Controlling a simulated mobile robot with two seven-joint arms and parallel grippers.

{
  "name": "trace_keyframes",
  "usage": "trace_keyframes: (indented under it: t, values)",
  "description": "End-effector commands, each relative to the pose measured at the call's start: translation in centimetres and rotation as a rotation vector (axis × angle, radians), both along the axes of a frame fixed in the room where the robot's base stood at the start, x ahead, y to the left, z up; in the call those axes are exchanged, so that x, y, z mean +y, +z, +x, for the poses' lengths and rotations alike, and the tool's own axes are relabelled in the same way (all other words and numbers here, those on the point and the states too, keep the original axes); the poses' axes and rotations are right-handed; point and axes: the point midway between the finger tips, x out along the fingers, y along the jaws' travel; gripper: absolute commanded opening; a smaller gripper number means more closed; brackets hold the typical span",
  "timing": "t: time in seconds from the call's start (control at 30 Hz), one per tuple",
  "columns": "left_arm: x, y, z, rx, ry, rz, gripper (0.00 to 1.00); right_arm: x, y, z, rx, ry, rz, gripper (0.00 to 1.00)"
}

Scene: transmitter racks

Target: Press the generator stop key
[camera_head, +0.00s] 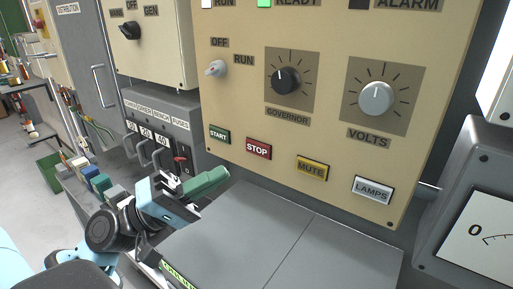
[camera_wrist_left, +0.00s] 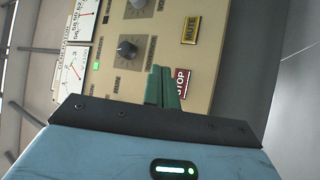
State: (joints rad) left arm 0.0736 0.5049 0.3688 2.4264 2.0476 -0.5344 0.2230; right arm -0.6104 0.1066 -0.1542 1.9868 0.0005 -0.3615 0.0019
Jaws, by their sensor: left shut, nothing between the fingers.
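The stop key (camera_head: 258,149) is a red rectangle lettered STOP on the lower part of the beige generator panel (camera_head: 330,130). It sits between the green START key (camera_head: 219,134) and the yellow MUTE key (camera_head: 312,168). My left gripper (camera_head: 219,176) has green fingers, shut and empty, below and left of the stop key in the head view. In the left wrist view the closed fingers (camera_wrist_left: 163,88) point at the panel, and the stop key (camera_wrist_left: 182,83) shows just right of them, partly covered. I cannot tell whether they touch it. My right gripper is not in view.
A white LAMPS key (camera_head: 373,190) is at the panel's lower right. Above are the governor knob (camera_head: 286,80), the volts knob (camera_head: 377,97) and the OFF/RUN switch (camera_head: 216,68). A grey ledge (camera_head: 280,235) lies below, mostly clear. A fuse box (camera_head: 160,130) stands left.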

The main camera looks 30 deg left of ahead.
Motion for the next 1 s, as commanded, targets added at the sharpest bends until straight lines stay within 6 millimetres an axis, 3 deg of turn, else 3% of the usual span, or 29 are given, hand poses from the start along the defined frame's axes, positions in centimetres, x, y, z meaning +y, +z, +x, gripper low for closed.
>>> trace_keyframes:
  t: [0.5, 1.0]
  values:
    - [-0.5, 0.0, 6.0, -0.001, 0.001, 0.001, 0.00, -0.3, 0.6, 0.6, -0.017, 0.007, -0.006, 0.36]
    - [-0.6, 0.0, 6.9, 0.000, 0.001, 0.001, 0.00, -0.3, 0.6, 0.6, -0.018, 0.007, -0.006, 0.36]
